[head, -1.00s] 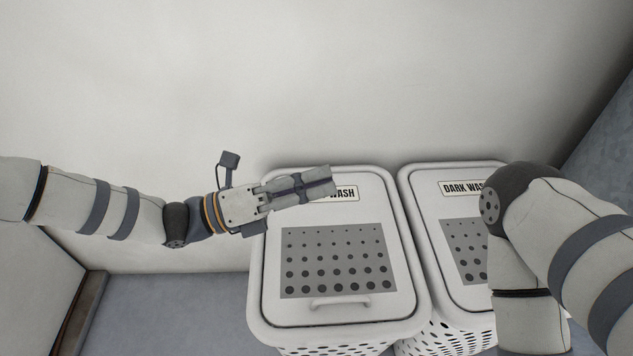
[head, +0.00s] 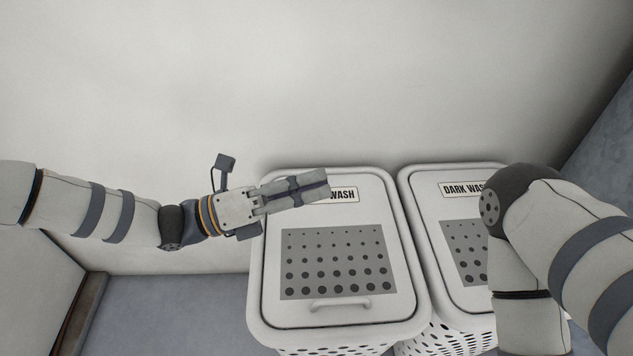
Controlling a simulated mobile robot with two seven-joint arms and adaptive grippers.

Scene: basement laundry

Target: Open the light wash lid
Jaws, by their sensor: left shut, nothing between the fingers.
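The light wash lid (head: 395,270) is white, with a grey panel of dark holes, and lies shut on its white basket (head: 330,347). Its label shows only "WASH"; the rest is hidden behind my left gripper. The lid's white handle (head: 340,304) is at the front edge. My left gripper (head: 328,185) is shut and empty, in front of the back part of the lid in the picture, away from the handle. I cannot tell its height over the lid. My right arm comes in from the right, but its gripper is out of view.
The dark wash basket (head: 418,215) stands close on the right, its lid shut and partly hidden by my right arm. A pale wall (head: 300,80) is right behind both baskets. Grey floor (head: 170,310) is clear to the left.

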